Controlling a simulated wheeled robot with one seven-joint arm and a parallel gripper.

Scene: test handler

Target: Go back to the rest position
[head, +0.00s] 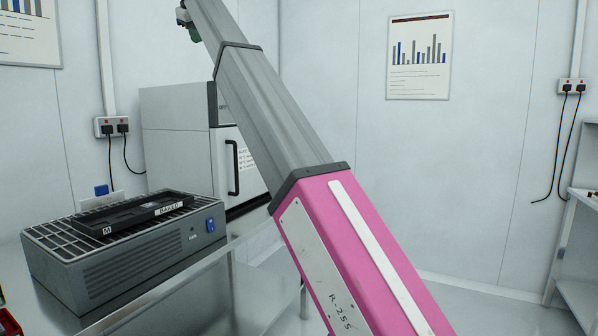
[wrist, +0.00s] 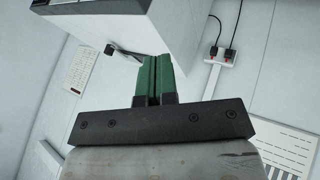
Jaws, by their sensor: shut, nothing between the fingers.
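My gripper (wrist: 154,80) shows in the wrist view with its two green fingers together, shut and empty. It points toward the wall and a white box-shaped machine, touching nothing that I can see. In the head view my arm, pink and grey, rises from the lower right to the top left.
A grey cooling unit (head: 150,262) with a black tray (head: 135,212) marked "BAKED" stands on a metal bench (head: 185,300) at left. Behind it is a white oven-like machine (head: 178,130) with a black handle. A shelf (head: 575,240) stands at far right. The middle floor looks clear.

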